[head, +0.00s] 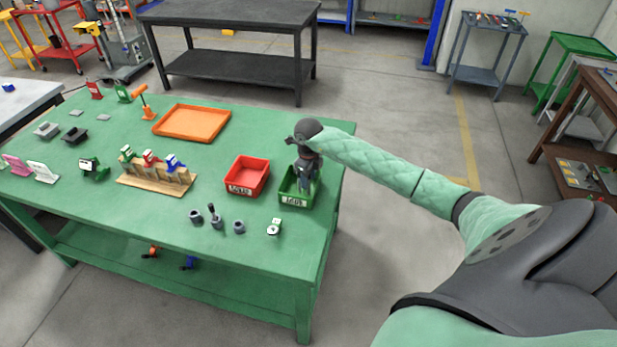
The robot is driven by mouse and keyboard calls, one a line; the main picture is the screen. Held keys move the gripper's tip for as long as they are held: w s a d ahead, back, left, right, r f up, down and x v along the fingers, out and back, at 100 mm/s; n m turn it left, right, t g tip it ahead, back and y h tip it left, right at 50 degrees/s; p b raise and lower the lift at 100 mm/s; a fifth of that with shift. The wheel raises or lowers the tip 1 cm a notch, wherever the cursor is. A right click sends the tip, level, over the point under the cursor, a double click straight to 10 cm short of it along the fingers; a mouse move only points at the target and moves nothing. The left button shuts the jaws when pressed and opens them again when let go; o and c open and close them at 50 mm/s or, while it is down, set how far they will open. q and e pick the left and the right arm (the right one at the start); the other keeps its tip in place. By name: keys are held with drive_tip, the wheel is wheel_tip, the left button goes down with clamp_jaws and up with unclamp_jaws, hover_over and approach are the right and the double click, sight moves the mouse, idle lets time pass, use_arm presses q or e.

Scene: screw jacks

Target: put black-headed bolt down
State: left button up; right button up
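My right gripper (305,182) points down into the green bin (298,201) at the right end of the green table (130,214). Its fingertips are small and partly hidden by the bin's walls, so I cannot tell whether it is open or shut. I cannot make out a black-headed bolt in or under it. Several small dark grey cylindrical parts (216,222) stand near the table's front edge, left of the green bin. One has a dark upright piece at its top. My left gripper is not in view.
A red bin (248,176) stands just left of the green bin. A small white-and-green item (274,227) sits in front. A wooden rack (157,175) with coloured pieces and an orange tray (192,123) are further left. The table between is clear.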

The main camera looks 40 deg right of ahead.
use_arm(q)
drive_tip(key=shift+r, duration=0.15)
use_arm(e)
drive_tip(key=shift+r, duration=0.15)
